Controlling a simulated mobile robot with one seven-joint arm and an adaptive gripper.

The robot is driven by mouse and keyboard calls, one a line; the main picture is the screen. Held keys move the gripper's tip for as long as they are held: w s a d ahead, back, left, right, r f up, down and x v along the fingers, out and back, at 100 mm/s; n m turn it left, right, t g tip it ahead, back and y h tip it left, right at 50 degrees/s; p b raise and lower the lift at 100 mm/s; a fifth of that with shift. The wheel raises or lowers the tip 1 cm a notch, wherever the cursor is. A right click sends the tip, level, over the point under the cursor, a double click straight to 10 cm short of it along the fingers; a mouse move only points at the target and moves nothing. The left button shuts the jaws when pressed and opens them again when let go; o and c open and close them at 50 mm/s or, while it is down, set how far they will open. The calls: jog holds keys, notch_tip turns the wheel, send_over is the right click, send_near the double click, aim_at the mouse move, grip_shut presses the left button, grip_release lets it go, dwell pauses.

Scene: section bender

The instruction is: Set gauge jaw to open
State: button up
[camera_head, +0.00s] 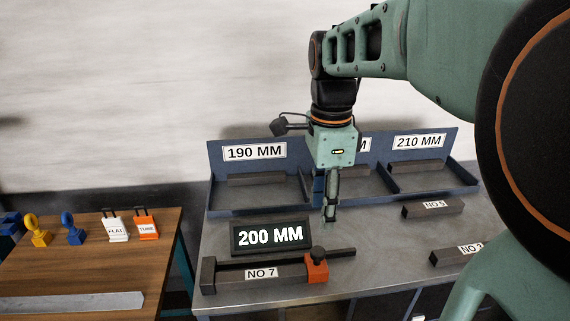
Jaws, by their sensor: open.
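The gauge lies at the front of the grey bench, with a dark rail (342,253), a dark fixed end at the left and an orange sliding jaw (317,272) with a dark knob (318,253) on top. A dark bar labelled NO 7 (285,272) lies between the fixed end and the orange jaw. The jaw sits at or very near the bar's right end; I cannot tell if they touch. My gripper (330,216) points down, above and behind the gauge, apart from it. Its fingers show edge-on, open, with nothing seen between them.
A 200 MM sign (270,237) stands just behind the gauge. A blue rack (225,207) with labelled bays holds bars at the back. Bars NO 5 (433,208) and NO 3 (455,254) lie to the right. A wooden table (90,265) with tags stands left.

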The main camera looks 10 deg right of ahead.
aim_at(318, 250)
notch_tip(318, 250, down, 11)
jog(key=shift+s+r+b, duration=0.1)
jog(key=shift+r+b, duration=0.05)
jog(key=shift+b, duration=0.4)
jog(key=shift+c, duration=0.2)
grip_shut()
